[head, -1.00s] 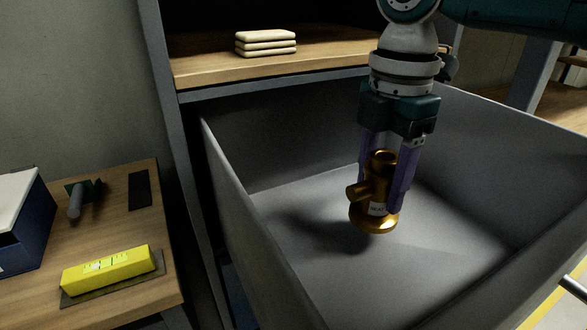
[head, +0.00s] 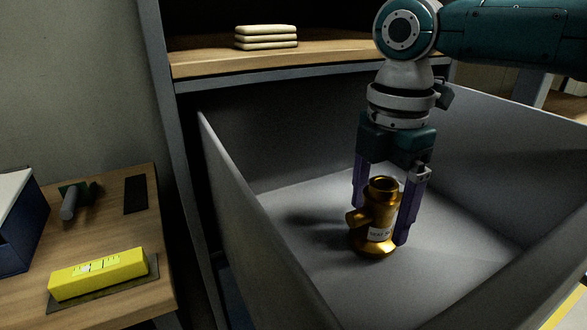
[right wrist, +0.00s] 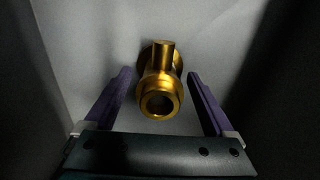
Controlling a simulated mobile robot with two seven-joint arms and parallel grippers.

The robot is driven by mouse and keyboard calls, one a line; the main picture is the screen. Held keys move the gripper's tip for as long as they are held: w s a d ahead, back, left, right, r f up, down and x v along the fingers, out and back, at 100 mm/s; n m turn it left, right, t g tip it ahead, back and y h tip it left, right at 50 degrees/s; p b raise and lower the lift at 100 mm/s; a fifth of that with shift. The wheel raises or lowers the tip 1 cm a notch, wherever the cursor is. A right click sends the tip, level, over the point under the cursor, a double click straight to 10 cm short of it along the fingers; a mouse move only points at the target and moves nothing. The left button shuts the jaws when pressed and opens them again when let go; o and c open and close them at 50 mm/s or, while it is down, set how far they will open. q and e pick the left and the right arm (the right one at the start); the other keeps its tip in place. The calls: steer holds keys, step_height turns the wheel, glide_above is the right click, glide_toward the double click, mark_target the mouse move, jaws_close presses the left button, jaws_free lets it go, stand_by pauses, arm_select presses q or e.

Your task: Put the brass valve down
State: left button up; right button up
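The brass valve (head: 381,207) stands upright on the floor of the open grey drawer (head: 290,215), with a pale label on its body and a side stub to the left. My right gripper (head: 382,222) points down around the valve. Its purple fingers are spread, one on each side. In the right wrist view the valve (right wrist: 160,88) sits between the fingers with a visible gap on both sides, so the gripper (right wrist: 158,90) is open and not touching it. My left gripper is not in view.
The drawer walls rise around my right gripper. A wooden shelf (head: 330,52) with stacked cream pads (head: 266,37) is above the drawer. On the left, a wooden bench (head: 100,230) holds a yellow spirit level (head: 98,274), a dark-handled tool (head: 72,200) and a blue box (head: 18,230).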

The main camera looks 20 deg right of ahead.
steer(key=shift+r, duration=0.1)
step_height(320, 180, up, 12)
steer(key=p, duration=0.8)
steer(key=shift+r, duration=0.1)
